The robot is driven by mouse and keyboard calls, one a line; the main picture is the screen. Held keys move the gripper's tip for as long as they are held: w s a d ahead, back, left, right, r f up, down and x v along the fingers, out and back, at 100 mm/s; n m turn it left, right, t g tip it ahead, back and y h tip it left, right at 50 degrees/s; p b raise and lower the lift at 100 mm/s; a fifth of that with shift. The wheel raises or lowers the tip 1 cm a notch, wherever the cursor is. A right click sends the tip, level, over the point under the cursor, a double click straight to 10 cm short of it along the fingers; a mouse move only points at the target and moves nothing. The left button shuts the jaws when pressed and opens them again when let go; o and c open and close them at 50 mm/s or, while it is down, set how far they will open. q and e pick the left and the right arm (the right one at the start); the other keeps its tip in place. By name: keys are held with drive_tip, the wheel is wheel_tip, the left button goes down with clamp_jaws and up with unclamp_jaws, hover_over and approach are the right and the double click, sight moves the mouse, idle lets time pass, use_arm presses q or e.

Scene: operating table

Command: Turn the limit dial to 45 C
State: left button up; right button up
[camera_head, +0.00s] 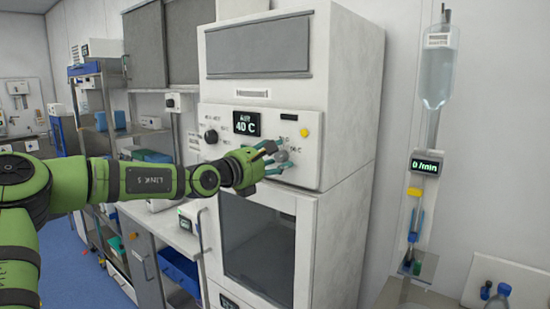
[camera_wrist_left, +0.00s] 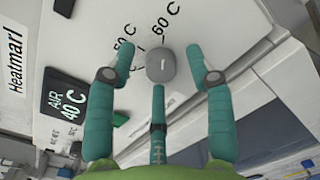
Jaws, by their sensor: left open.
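The limit dial (camera_wrist_left: 161,64) is a round grey knob with a short white mark on the warming cabinet's white front panel. In the left wrist view, labels reading 60 C and another partly covered one stand beyond it. My left gripper (camera_wrist_left: 160,50) is open, with one teal finger on each side of the dial and a third below it. Gaps show between the fingers and the knob. In the head view the left gripper (camera_head: 278,158) is at the dial, which it partly covers. The display (camera_head: 246,124) reads AIR 40 C. My right gripper is out of view.
On the same panel are a black knob (camera_head: 210,136) to the left and a yellow button (camera_head: 304,132) to the upper right. The cabinet's glass door (camera_head: 258,245) is below. An infusion bag (camera_head: 437,75) hangs on the right. Shelves (camera_head: 105,100) stand on the left.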

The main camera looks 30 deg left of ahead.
use_arm(q)
clamp_jaws()
